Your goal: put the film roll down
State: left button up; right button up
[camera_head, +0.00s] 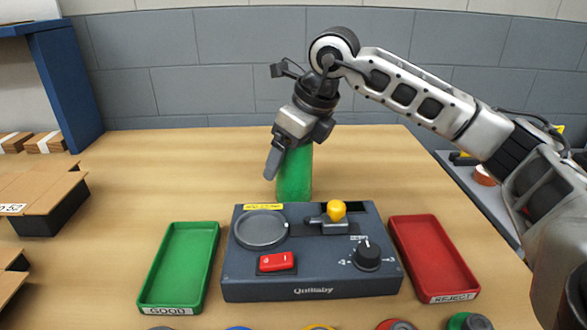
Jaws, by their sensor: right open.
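The film roll looks to be the green upright cylinder (294,182) standing on the table behind the dark control box. My right gripper (281,160) reaches down at its upper part, with a finger at its left side. The jaws are open, and the gripper hides the top of the roll. I cannot tell whether a finger touches it. My left gripper is not in view.
The control box (310,285) has a yellow-knobbed lever (337,210), a red switch (277,262) and a dial. A green tray (180,265) is at its left, a red tray (435,258) at its right. Cardboard boxes (40,190) lie at left. Table behind the roll is clear.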

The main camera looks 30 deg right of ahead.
jog(key=c, duration=1.4)
